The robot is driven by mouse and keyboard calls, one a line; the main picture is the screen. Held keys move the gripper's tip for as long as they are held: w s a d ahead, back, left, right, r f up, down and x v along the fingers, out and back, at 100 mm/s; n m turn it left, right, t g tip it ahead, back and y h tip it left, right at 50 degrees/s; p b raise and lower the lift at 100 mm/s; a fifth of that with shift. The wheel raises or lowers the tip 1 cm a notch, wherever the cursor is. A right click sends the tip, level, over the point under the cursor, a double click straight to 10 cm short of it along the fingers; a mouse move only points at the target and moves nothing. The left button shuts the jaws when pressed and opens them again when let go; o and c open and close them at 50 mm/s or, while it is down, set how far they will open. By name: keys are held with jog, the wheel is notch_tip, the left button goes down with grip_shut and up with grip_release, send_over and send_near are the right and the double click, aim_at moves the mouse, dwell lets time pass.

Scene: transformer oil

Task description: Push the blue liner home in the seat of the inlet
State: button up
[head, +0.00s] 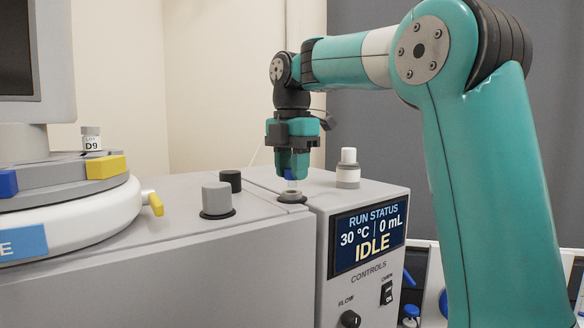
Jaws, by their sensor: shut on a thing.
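The blue liner (288,173) shows between the fingers of my gripper (291,176), with a clear lower part beneath it. My gripper points straight down and is shut on the liner. The inlet (291,196), a grey ring on top of the instrument, is directly below. The clear lower end of the liner reaches down to the inlet's mouth; I cannot tell how deep it sits. The blue part is above the ring. The fingers hide most of the liner's upper part.
A grey knob (216,199) and a black cap (230,181) are to the left. A round carousel (70,210) with a vial marked D9 (91,138) is at far left. The screen (368,236) reads IDLE.

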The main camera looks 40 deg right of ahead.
jog(key=shift+f+b, duration=0.95)
jog(key=shift+f, duration=0.05)
jog(key=o, duration=1)
jog(key=shift+r+p, duration=7.1)
jog(key=shift+r, duration=1.55)
